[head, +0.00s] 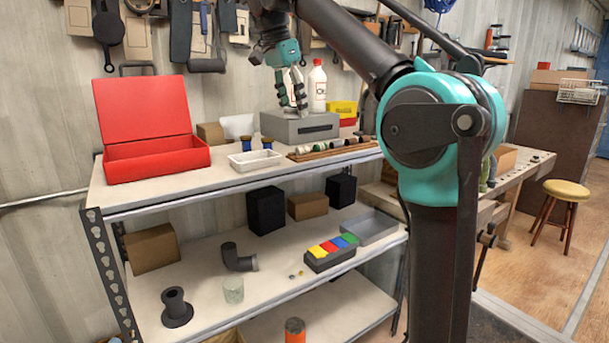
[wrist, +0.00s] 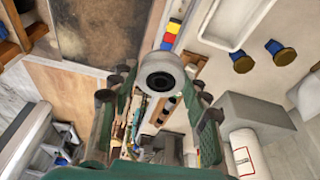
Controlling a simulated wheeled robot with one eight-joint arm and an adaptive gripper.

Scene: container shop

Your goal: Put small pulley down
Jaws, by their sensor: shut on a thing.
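The small pulley (wrist: 160,74) is a round, pale grey piece with a dark centre, seen in the wrist view at the tips of my fingers. My gripper (wrist: 160,85) is shut on it, with a green finger on each side. In the head view my gripper (head: 297,106) points down over the grey box with a dark slot (head: 300,128) on the top shelf. The pulley is too small and covered to make out clearly there. The wrist view suggests it is held in the air, apart from any surface.
The top shelf (head: 225,178) holds an open red case (head: 157,159), a white tray (head: 254,160), two blue-and-gold pieces, a wooden rack of small parts (head: 332,148), a white bottle (head: 317,87) and a yellow bin (head: 342,110). Bare shelf shows between the red case and tray.

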